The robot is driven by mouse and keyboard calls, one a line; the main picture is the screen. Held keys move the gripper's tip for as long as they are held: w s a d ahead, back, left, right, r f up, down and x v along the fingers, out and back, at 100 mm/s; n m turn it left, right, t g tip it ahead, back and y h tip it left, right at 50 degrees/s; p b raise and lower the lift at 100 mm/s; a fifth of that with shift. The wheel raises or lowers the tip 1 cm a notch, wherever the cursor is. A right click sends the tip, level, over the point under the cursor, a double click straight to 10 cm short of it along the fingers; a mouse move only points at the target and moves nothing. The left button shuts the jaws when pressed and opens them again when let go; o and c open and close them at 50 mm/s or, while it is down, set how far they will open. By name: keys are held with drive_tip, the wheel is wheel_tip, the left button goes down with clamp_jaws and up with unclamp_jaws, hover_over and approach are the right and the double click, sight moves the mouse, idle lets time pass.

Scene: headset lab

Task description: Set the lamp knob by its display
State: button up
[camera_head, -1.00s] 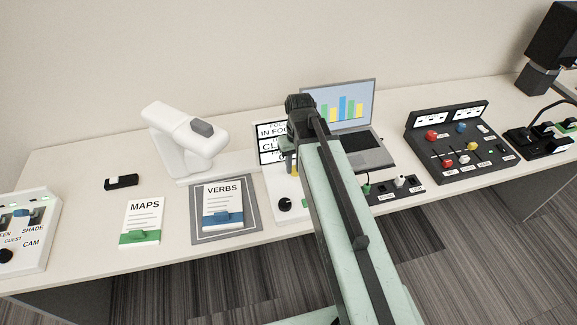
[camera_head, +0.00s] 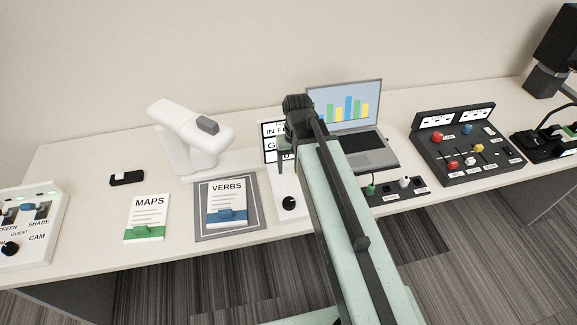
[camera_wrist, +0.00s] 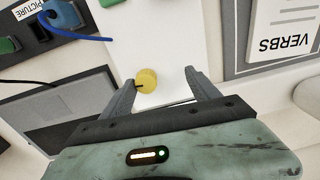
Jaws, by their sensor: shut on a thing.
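The yellow knob (camera_wrist: 148,80) stands on a white control panel (camera_wrist: 160,30) in the wrist view. My gripper (camera_wrist: 161,72) has a finger on each side of it and is shut on it, though contact with the right finger is not clear.
A black knob (camera_head: 289,203) is at the panel's front. The white document camera (camera_head: 192,135) and VERBS card (camera_head: 226,203) on a grey mat (camera_head: 203,230) are left. A laptop (camera_head: 362,150), a cable box (camera_head: 385,193) and a black console (camera_head: 470,165) are right.

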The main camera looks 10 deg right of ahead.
sight(294, 173)
drive_tip(key=shift+a+r, duration=0.1)
idle(0.4)
wheel_tip(294, 173, up, 8)
drive_tip(key=p, duration=0.8)
drive_tip(key=shift+d, duration=0.3)
drive_tip(key=shift+f, duration=0.2)
